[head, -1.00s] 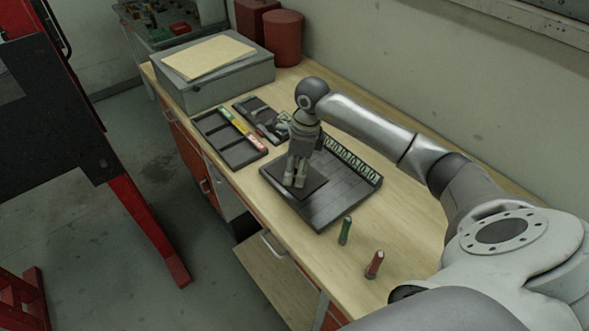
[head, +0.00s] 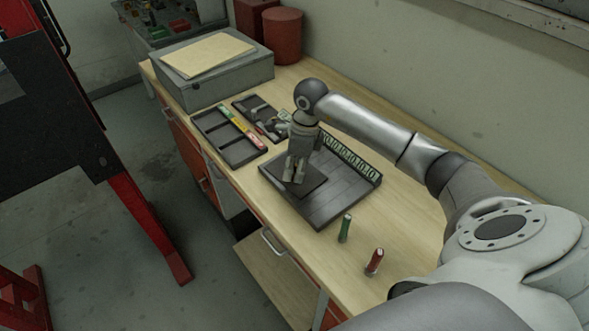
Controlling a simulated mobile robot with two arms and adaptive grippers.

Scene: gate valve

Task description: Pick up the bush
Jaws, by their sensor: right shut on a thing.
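My right gripper (head: 293,178) points down over a dark square plate (head: 314,183) at the left part of a black ribbed tray (head: 335,200) on the bench. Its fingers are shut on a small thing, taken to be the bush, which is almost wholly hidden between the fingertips. The fingertips are close to the plate; I cannot tell whether the held thing touches it. My left gripper is not in view.
A sectioned dark tray (head: 238,154) with coloured parts and a smaller tray of metal parts (head: 262,115) lie to the left. A green cylinder (head: 345,228) and a red cylinder (head: 374,262) stand in front.

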